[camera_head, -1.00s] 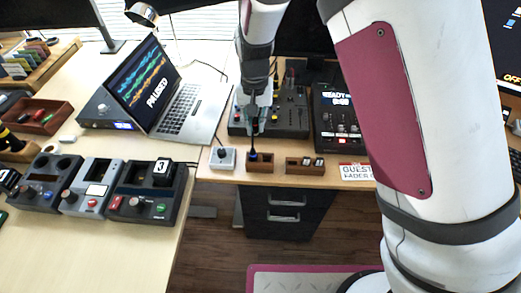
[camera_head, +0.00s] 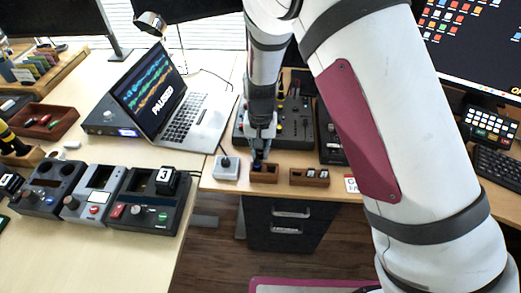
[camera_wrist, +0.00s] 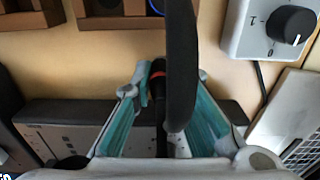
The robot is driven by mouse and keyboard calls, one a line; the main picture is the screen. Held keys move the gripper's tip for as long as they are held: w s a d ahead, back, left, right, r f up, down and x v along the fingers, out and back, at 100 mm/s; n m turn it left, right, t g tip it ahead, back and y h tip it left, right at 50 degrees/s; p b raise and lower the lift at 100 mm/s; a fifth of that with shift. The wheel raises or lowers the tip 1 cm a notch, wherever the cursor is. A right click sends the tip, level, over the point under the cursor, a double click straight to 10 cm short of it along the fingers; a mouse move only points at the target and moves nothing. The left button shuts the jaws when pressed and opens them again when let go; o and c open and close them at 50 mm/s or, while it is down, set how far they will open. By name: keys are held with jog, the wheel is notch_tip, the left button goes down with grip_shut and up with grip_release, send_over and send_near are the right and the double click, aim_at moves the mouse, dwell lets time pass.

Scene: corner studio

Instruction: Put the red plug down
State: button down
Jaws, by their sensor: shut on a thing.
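My gripper (camera_head: 262,142) is over the desk edge, just behind and above a small wooden tray (camera_head: 265,180). In the wrist view its teal fingers (camera_wrist: 163,112) are closed around a slim black body with a red band (camera_wrist: 151,85), which looks like the red plug. A thick dark bar (camera_wrist: 182,60) close to the camera hides part of it. I cannot tell whether the plug's lower end touches anything. Something blue (camera_wrist: 156,5) shows in the wooden tray at the top of the wrist view.
A second wooden tray (camera_head: 309,183) stands to the right. A grey switch box with a black knob (camera_head: 227,168) stands to the left and also shows in the wrist view (camera_wrist: 262,35). A mixer panel (camera_head: 294,128) lies behind. Bare wood separates the trays from the panel.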

jog(key=shift+f, duration=0.5)
jog(key=c, duration=1.6)
grip_release()
jog(key=shift+r, duration=0.1)
